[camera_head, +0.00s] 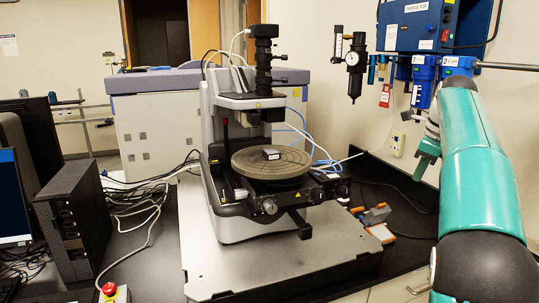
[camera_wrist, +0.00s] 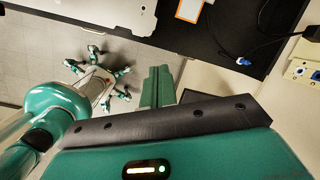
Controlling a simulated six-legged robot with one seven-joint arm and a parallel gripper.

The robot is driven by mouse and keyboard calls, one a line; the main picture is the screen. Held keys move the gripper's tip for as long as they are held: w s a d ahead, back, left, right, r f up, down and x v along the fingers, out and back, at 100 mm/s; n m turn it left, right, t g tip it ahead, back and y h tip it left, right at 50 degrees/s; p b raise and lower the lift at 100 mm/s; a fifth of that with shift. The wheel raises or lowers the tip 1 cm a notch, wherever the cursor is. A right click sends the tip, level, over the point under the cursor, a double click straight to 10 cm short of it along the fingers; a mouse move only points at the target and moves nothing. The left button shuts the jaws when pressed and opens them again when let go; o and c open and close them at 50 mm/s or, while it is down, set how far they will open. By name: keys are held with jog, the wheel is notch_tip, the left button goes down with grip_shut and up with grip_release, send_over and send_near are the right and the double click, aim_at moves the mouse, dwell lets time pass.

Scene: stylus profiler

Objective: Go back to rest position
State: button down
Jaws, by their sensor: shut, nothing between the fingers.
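My gripper (camera_head: 426,160) is at the right in the head view, with my teal arm bent in front of it. It is to the right of the stylus profiler (camera_head: 237,217) and apart from it. In the wrist view, my gripper's green fingers (camera_wrist: 158,84) are together with nothing held between them. The profiler's round stage (camera_head: 271,176) carries a small dark block with a light top (camera_head: 271,153). My own legged base shows on the floor in the wrist view, below the arm.
A blue wall box with regulators (camera_head: 421,25) and a gauge (camera_head: 352,60) are near my arm. A grey and orange item (camera_head: 381,232) lies on the black bench. A computer tower (camera_head: 74,228), cables and a red stop button (camera_head: 109,289) are at left. Floor (camera_wrist: 40,60) is open beside the bench.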

jog(key=s+a+f+n+t, duration=0.2)
jog(key=s+a+f+n, duration=0.1)
jog(key=s+a+n, duration=1.35)
jog(key=s+a+f+n, duration=0.2)
jog(key=s+f+n, duration=0.3)
jog(key=s+f, duration=0.2)
jog(key=s+a+f+n, duration=0.3)
jog(key=s+f+n, duration=0.1)
jog(key=s+f, duration=0.3)
jog(key=shift+s+a+n+t+h, duration=0.25)
jog(key=shift+s+n+t+h, duration=0.15)
jog(key=shift+s, duration=0.7)
